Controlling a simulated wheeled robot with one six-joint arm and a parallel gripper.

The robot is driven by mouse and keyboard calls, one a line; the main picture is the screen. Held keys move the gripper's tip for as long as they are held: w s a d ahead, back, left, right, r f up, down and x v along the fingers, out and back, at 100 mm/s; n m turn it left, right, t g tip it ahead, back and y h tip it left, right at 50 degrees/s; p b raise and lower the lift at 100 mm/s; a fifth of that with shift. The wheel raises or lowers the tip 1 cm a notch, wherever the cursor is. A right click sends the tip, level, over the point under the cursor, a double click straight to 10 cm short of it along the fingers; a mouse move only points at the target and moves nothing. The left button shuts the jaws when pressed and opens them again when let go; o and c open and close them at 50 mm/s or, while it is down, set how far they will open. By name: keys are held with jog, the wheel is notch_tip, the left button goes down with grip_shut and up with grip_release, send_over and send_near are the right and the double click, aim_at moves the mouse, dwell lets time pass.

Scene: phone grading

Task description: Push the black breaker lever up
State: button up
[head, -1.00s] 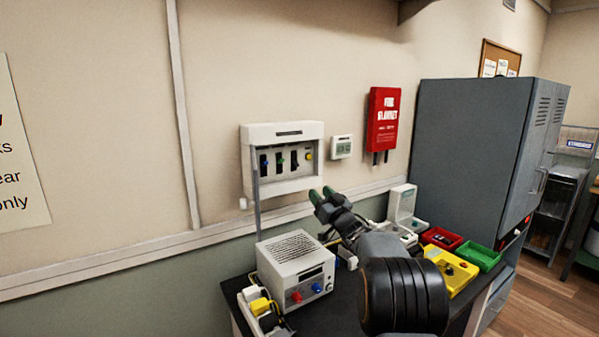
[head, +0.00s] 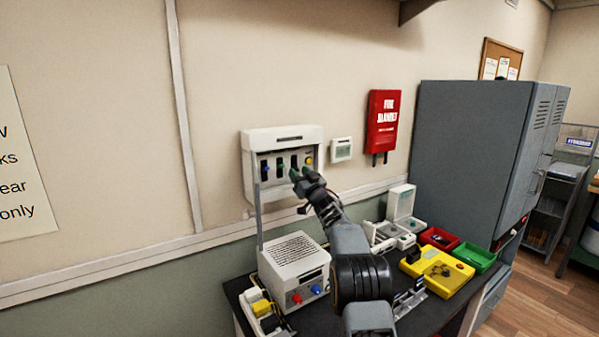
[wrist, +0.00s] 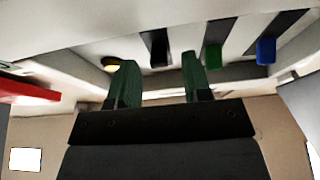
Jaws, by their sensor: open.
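The white breaker box (head: 250,187) is on the wall, with a row of coloured levers in dark slots. In the wrist view the black lever (wrist: 156,47) shows between the green lever (wrist: 212,56) and a yellow round part (wrist: 112,65). My gripper (head: 299,172) is at the box's lower front, on its right half. In the wrist view my gripper (wrist: 158,62) is open, its two green fingertips on either side of the black lever in the picture. Nothing is held. I cannot tell whether the fingers touch the lever. In the head view the fingers partly cover it.
The blue lever (wrist: 266,50) is beyond the green one. A small thermostat (head: 341,149) and a red fire blanket case (head: 383,122) hang to the right. Below, a grey power unit (head: 293,262), a yellow tray (head: 443,283) and red and green bins crowd the dark bench.

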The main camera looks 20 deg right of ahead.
jog(key=shift+w, duration=0.2)
grip_shut()
dwell(0.4)
